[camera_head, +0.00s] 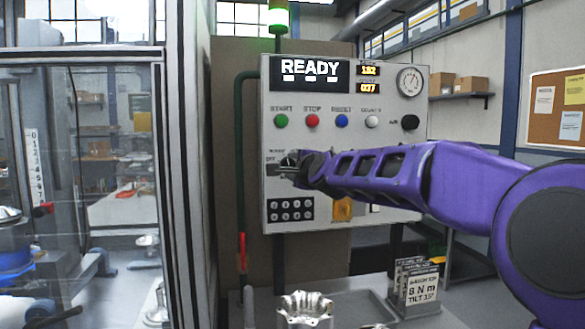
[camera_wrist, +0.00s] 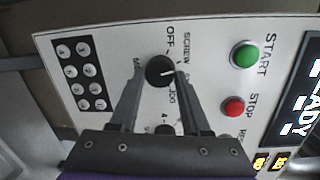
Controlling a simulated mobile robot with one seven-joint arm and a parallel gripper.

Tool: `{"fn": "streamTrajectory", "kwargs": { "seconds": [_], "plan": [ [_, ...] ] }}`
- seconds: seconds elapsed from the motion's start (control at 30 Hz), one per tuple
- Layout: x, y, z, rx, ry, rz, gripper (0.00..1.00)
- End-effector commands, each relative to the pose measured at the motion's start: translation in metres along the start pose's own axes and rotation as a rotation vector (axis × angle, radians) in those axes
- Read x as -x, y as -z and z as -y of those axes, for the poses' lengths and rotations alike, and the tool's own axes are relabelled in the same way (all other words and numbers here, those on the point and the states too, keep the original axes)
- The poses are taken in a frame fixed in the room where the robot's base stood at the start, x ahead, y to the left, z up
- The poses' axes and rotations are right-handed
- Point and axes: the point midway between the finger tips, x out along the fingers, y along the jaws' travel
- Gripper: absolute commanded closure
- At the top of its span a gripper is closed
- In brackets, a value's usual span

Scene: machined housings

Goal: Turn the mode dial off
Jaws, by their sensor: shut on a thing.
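The mode dial (camera_wrist: 160,71) is a round black knob with a white pointer line on the grey control panel (camera_wrist: 215,55). In the wrist view the OFF label (camera_wrist: 171,42) is above the dial and SCREW is to its upper right. The white line points to the right, away from OFF. My gripper (camera_wrist: 159,72) has one finger on each side of the dial and is shut on it. In the head view my gripper (camera_head: 284,168) is at the panel's left side and partly hides the dial.
Green START (camera_head: 280,120), red STOP (camera_head: 312,121) and blue RESET (camera_head: 341,120) buttons sit above the dial. A black keypad (camera_head: 290,209) is below it. A glass-walled enclosure (camera_head: 160,180) stands close on the left. A metal housing (camera_head: 305,308) is on the bench in front.

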Motion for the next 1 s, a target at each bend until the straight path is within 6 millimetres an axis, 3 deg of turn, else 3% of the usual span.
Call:
{"fn": "streamTrajectory", "kwargs": {
  "seconds": [0.6, 1.0],
  "plan": [
    [0.0002, -0.0044, 0.0056, 0.580, -0.048, -0.046, 1.00],
    [0.0000, -0.0048, 0.0053, 0.856, -0.069, -0.070, 1.00]
  ]
}}
